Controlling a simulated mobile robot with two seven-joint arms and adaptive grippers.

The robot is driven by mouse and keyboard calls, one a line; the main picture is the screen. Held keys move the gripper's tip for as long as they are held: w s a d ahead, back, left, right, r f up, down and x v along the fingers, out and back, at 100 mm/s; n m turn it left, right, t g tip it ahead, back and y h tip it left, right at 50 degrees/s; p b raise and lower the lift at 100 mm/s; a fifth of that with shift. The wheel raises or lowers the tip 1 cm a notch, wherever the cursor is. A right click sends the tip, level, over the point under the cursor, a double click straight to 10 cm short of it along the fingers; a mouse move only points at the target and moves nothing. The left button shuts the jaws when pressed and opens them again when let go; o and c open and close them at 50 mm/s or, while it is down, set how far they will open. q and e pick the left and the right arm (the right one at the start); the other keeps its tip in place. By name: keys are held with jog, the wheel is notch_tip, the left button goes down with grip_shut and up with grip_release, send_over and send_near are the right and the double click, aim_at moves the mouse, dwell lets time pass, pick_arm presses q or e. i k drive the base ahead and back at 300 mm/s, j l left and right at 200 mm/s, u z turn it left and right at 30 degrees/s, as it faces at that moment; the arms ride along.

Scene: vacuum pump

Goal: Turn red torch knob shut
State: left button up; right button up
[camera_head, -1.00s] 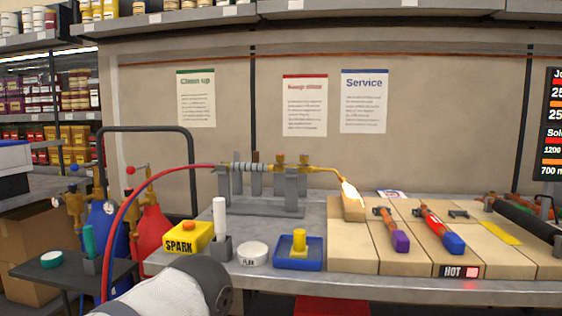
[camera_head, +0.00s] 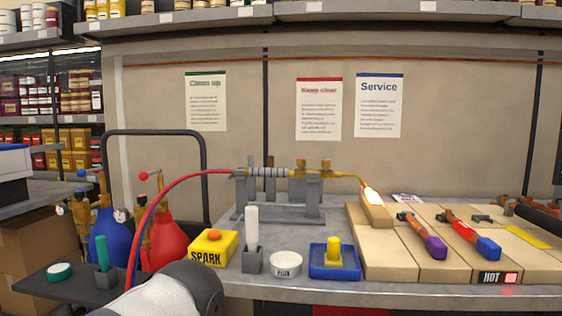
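A brass torch (camera_head: 300,173) lies across a grey stand (camera_head: 285,208) at the back of the bench. Its bent tip (camera_head: 371,195) points down to the right and glows bright over the pale bricks. Two brass knob-like fittings stand up on the torch body; I cannot make out which is the red knob. A red hose (camera_head: 180,184) runs from the torch's left end down to the lower left. A white and dark grey link of my arm fills the bottom left. Neither gripper shows in the view.
A yellow SPARK box (camera_head: 214,248), a grey holder (camera_head: 252,260) with a white stick, a round white tin (camera_head: 286,265) and a blue tray (camera_head: 333,273) line the bench front. Blue (camera_head: 109,237) and red (camera_head: 161,240) cylinders stand left. A HOT sign (camera_head: 497,278) is lit at right.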

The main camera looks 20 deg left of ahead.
aim_at(301, 163)
jog(key=j, duration=0.75)
jog(key=k+j, duration=0.15)
jog(key=j, duration=0.55)
